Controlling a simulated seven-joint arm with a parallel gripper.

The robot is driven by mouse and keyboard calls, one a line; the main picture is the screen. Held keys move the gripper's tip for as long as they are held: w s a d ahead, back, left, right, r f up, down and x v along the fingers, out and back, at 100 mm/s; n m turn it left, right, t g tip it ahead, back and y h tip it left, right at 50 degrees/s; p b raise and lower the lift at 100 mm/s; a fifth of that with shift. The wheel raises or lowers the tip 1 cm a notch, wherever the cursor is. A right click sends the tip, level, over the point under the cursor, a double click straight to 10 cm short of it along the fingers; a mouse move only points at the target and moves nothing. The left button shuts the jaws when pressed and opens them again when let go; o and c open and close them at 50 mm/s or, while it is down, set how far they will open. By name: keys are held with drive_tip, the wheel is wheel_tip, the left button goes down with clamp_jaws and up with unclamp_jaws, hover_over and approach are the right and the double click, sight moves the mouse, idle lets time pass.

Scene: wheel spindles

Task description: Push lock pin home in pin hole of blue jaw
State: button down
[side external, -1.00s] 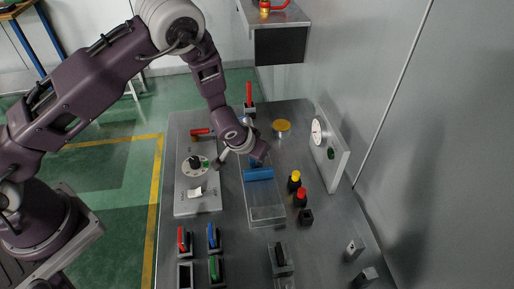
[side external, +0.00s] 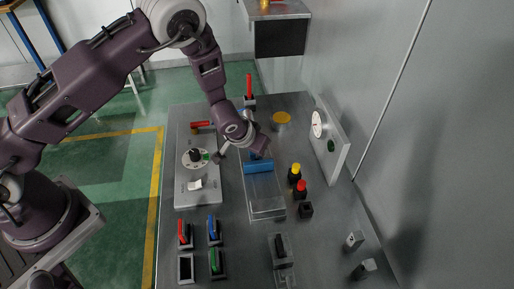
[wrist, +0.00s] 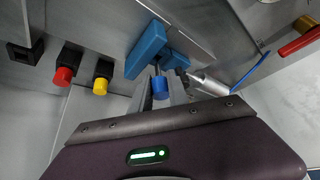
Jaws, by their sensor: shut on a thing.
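The blue jaw (side external: 258,166) sits on a grey, clear-edged fixture in the middle of the bench. In the wrist view it is a blue block (wrist: 148,48), with a smaller blue part beside it. My gripper (side external: 259,151) is low at the jaw's far side. In the wrist view its fingers are shut on a short blue cylinder (wrist: 160,87), apparently the lock pin's head. A thin grey shank seems to run from it toward the jaw. The pin hole is hidden, so I cannot tell how deep the pin sits.
Yellow (side external: 295,169) and red (side external: 301,187) capped posts stand right of the fixture. A grey cylinder (wrist: 208,84) lies close beside my fingers. A panel with a dial (side external: 195,156) is on the left, and coloured rockers stand in front. An upright gauge plate (side external: 330,145) stands at right.

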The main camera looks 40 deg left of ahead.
drive_tip(key=shift+f, duration=0.9)
idle(0.3)
drive_tip(key=c, duration=1.2)
unclamp_jaws()
drive_tip(key=shift+d, duration=0.1)
drive_tip(key=v, duration=0.7)
drive_tip(key=shift+a, duration=0.2)
